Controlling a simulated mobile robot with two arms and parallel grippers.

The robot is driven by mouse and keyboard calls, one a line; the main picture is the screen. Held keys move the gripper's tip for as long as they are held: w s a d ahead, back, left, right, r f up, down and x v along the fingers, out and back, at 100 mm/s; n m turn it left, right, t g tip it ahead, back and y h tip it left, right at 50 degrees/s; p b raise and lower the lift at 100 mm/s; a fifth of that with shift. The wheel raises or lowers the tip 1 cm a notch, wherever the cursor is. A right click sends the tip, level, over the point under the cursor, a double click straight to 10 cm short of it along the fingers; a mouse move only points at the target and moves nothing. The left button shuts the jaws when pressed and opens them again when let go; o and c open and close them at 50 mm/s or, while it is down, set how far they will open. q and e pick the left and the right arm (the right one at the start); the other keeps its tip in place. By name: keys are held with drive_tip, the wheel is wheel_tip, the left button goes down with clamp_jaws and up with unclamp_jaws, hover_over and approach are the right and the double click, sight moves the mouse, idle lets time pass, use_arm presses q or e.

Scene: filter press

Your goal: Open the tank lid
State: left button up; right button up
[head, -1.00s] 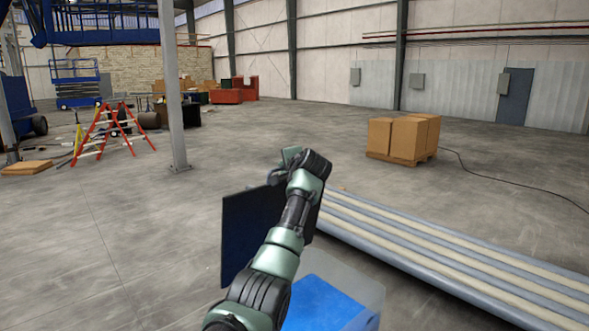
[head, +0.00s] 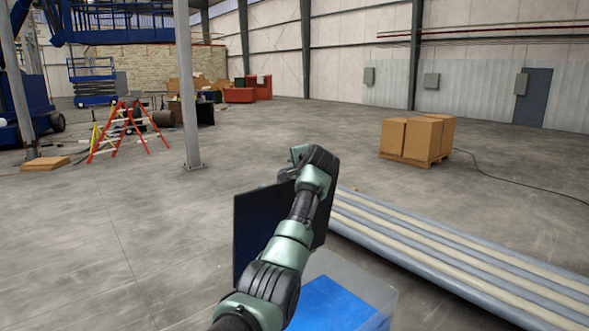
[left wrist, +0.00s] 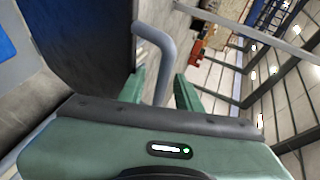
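The tank (head: 372,290) is a clear-walled box with bright blue inside, low in the middle of the head view. Its lid (head: 258,222) is a dark blue panel standing about upright on the tank's far left side, partly behind my left arm. My left gripper (head: 300,155) is at the lid's far side, its fingertips hidden there by the wrist. In the left wrist view the gripper (left wrist: 162,88) is open, with the grey bent handle (left wrist: 158,45) between its green fingers and gaps beside it. The lid (left wrist: 85,45) fills the upper left there. My right gripper is out of view.
A bank of long grey and cream plates (head: 450,255) runs from beside the tank to the lower right. Cardboard boxes (head: 415,137) on a pallet stand beyond it. Open floor lies left of the tank.

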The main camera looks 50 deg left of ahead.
use_arm(q)
drive_tip(key=b+v, duration=0.4)
drive_tip(key=v, duration=0.3)
drive_tip(key=shift+s+d, duration=0.2)
drive_tip(key=shift+d, duration=0.15)
drive_tip(key=shift+r, duration=0.1)
